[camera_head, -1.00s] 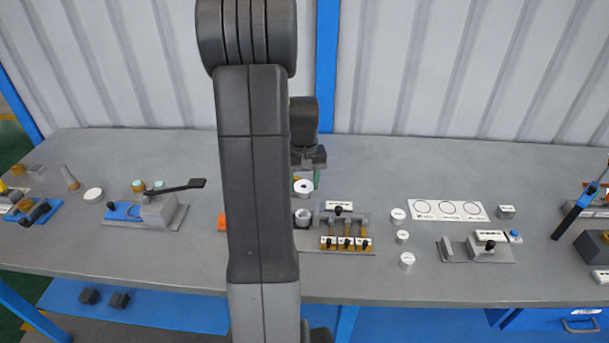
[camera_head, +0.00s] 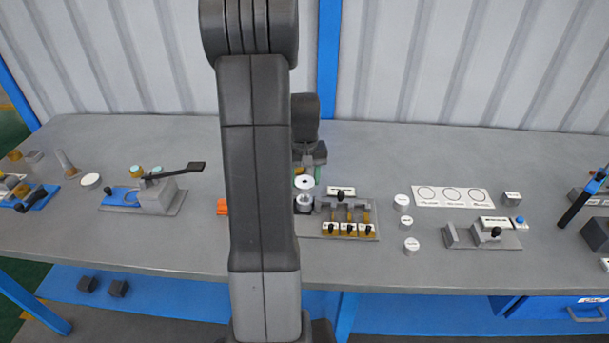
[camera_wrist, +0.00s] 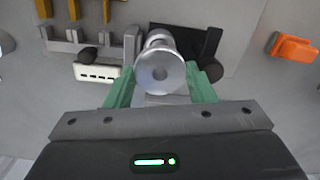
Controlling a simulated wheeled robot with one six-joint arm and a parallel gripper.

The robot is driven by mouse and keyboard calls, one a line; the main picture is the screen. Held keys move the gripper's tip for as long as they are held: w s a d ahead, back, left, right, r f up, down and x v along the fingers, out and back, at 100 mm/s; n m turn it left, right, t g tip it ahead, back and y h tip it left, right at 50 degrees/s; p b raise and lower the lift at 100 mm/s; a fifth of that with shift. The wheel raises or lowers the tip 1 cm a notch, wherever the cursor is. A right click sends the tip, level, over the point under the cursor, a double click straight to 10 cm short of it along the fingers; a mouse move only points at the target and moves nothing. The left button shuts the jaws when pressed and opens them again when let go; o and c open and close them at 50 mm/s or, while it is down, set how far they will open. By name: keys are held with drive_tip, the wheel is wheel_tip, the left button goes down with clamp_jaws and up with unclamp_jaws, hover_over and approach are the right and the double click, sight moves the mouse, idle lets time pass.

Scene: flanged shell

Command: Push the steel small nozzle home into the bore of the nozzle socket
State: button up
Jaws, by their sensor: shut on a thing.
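The steel small nozzle (camera_head: 304,184) is a pale, round-flanged piece. It stands about upright directly over the nozzle socket (camera_head: 303,207), with its lower part at or in the socket's mouth. I cannot tell how deep it sits. In the wrist view the nozzle's round flange (camera_wrist: 160,72) faces the camera and hides most of the socket. My gripper (camera_wrist: 160,88) has green fingers, one on each side of the nozzle, and is shut on it. In the head view my gripper (camera_head: 306,170) is partly hidden behind my arm.
A fixture with brass-coloured pieces and black knobs (camera_head: 350,228) stands close right of the socket. An orange block (camera_wrist: 292,47) lies on the other side. White round pieces (camera_head: 403,222) and a card with circles (camera_head: 453,197) lie farther right. Bare bench (camera_head: 420,155) is behind.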

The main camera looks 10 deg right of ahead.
sight(305, 181)
drive_tip(key=shift+f+b, duration=0.3)
drive_tip(key=shift+f, duration=0.45)
drive_tip(key=shift+f+b, duration=0.8)
drive_tip(key=shift+f, duration=0.2)
idle(0.9)
drive_tip(key=shift+r, duration=0.15)
drive_tip(key=shift+r+p, duration=0.55)
drive_tip(key=shift+r, duration=0.05)
drive_tip(key=shift+f+b, duration=0.55)
drive_tip(key=shift+f, duration=0.15)
idle(1.2)
drive_tip(key=o, duration=1.1)
drive_tip(key=shift+c, duration=0.2)
drive_tip(key=shift+o, duration=0.8)
drive_tip(key=shift+d, duration=0.2)
drive_tip(key=shift+a, duration=0.1)
